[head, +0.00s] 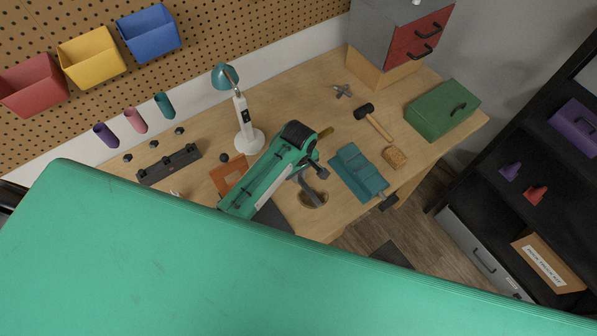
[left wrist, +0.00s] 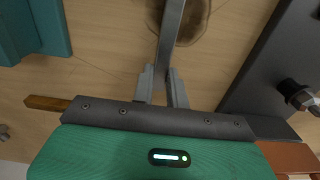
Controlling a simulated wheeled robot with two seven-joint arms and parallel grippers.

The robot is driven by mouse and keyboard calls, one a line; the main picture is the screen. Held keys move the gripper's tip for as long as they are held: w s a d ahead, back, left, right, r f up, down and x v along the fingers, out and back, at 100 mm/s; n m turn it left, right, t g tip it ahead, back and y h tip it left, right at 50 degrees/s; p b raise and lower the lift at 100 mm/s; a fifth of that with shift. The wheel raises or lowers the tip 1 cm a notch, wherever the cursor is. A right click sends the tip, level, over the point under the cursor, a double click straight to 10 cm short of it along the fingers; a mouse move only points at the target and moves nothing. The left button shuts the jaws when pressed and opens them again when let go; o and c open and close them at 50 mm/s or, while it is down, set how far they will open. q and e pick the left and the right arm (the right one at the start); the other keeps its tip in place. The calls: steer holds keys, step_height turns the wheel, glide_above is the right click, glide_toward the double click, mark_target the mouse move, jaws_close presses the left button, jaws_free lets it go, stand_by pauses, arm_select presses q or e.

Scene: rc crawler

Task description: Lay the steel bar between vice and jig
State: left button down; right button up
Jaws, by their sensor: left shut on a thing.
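My left gripper (head: 308,180) is shut on the steel bar (head: 313,187), over the worktable. In the left wrist view the fingers (left wrist: 162,88) grip the grey bar (left wrist: 171,38), which runs up out of the picture across a round brown patch. The teal vice (head: 357,172) stands to the right of the gripper in the head view and shows at upper left in the wrist view (left wrist: 35,32). A dark grey plate (left wrist: 275,60), perhaps the jig, lies on the other side. My left arm hides part of it in the head view. My right gripper is out of view.
A mallet (head: 372,120), a tan block (head: 395,157) and a green toolbox (head: 441,109) lie beyond the vice. An orange frame (head: 226,174), a lamp (head: 243,125) and a dark bar-shaped part (head: 169,165) are to the left. Bare wood shows between plate and vice.

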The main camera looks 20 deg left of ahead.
arm_select(q)
steer(key=c, duration=1.4)
jaws_free()
steer(key=shift+f, duration=0.15)
steer(key=shift+r+b, duration=0.35)
steer(key=shift+r, duration=0.35)
step_height(320, 180, up, 11)
steer(key=shift+b, duration=0.3)
steer(key=shift+s+f, duration=0.1)
